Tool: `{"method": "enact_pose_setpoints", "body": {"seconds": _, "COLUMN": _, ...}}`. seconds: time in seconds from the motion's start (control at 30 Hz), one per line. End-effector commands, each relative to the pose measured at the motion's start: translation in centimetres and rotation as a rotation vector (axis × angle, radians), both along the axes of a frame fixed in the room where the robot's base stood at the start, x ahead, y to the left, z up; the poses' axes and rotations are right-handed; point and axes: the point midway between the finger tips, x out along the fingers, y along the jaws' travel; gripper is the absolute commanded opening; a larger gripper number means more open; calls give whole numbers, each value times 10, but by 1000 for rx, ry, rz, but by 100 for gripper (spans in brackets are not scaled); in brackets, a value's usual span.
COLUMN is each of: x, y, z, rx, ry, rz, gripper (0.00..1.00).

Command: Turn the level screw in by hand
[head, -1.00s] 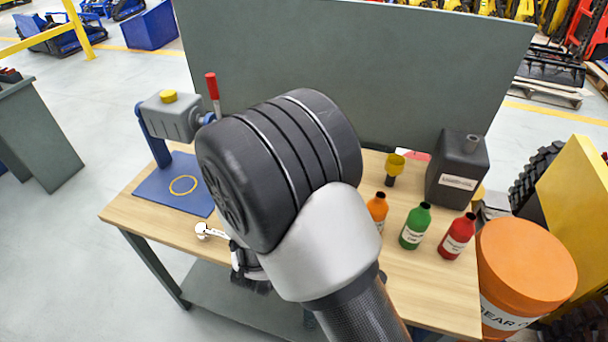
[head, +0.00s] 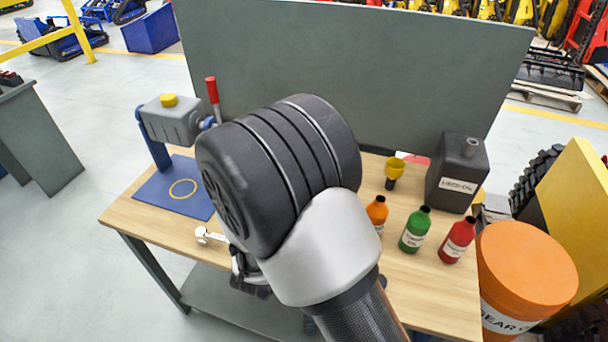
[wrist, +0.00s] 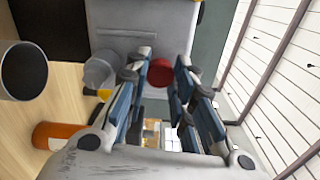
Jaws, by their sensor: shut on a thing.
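In the wrist view, a round red screw head (wrist: 160,72), which I take to be the level screw, sits on the lower part of a grey housing (wrist: 140,28). My gripper (wrist: 162,80) has its two blue-grey fingers on either side of the red head and is closed on it. The shank of the screw and its seat are hidden. In the head view, my arm covers the screw and the fingertips; only a dark part of my gripper (head: 248,272) shows below the big joint.
On the bench (head: 425,285) stand orange (head: 377,213), green (head: 414,232) and red (head: 457,240) bottles, a yellow funnel (head: 394,170) and a dark can (head: 458,172). At left are a grey unit (head: 170,122) with a red handle and a silver wrench (head: 206,236).

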Motion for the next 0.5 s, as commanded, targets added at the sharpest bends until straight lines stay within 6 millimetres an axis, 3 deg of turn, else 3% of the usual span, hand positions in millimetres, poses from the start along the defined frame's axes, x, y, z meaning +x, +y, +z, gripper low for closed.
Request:
{"method": "enact_pose_setpoints", "body": {"seconds": 0.27, "x": 0, "y": 0, "z": -1, "rx": 18, "ry": -4, "rz": 0, "gripper": 6}}
{"method": "enact_pose_setpoints", "body": {"seconds": 0.5, "x": 0, "y": 0, "z": -1, "rx": 331, "ry": -118, "rz": 0, "gripper": 6}}
